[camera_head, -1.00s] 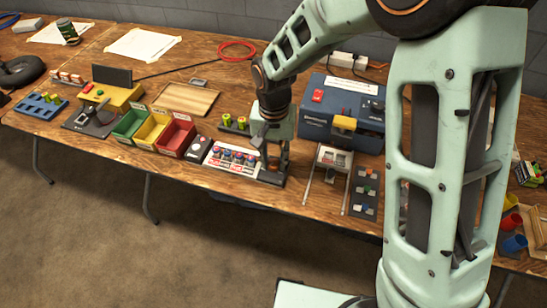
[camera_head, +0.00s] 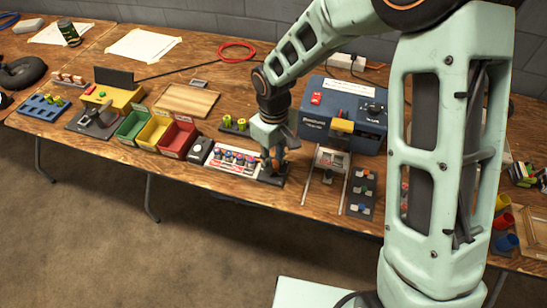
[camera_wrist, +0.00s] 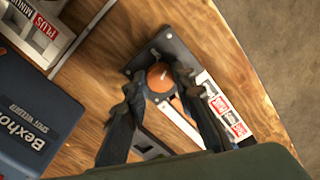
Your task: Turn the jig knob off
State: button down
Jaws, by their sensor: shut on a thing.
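The jig knob (camera_wrist: 158,79) is a round orange-brown cap with a small pale mark on top. It stands on a dark plate (camera_wrist: 177,49) at the end of a battery jig with a white, red-labelled strip (camera_wrist: 216,105). My gripper (camera_wrist: 161,77) has one dark finger on each side of the knob and is shut on it. In the head view my gripper (camera_head: 274,160) is low over the jig's right end, where its dark base (camera_head: 271,179) shows. The gripper mostly hides the knob there.
A blue spot welder (camera_head: 322,112) stands behind and right of the jig. A white-railed fixture (camera_head: 330,160) and a dark tray (camera_head: 362,188) lie to the right. A dark device (camera_head: 200,150) and red bin (camera_head: 178,137) are left. The table's front edge is close.

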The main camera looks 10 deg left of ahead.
aim_at(274, 163)
jog(key=n+p, duration=0.1)
jog(key=n, duration=0.2)
jog(key=shift+r+n, duration=0.15)
jog(key=shift+n, duration=0.25)
jog(key=shift+w+n+p, duration=0.1)
jog(key=shift+n+p, duration=0.75)
jog(key=shift+n, duration=0.95)
jog(key=c, duration=1.6)
grip_release()
notch_tip(274, 163, up, 12)
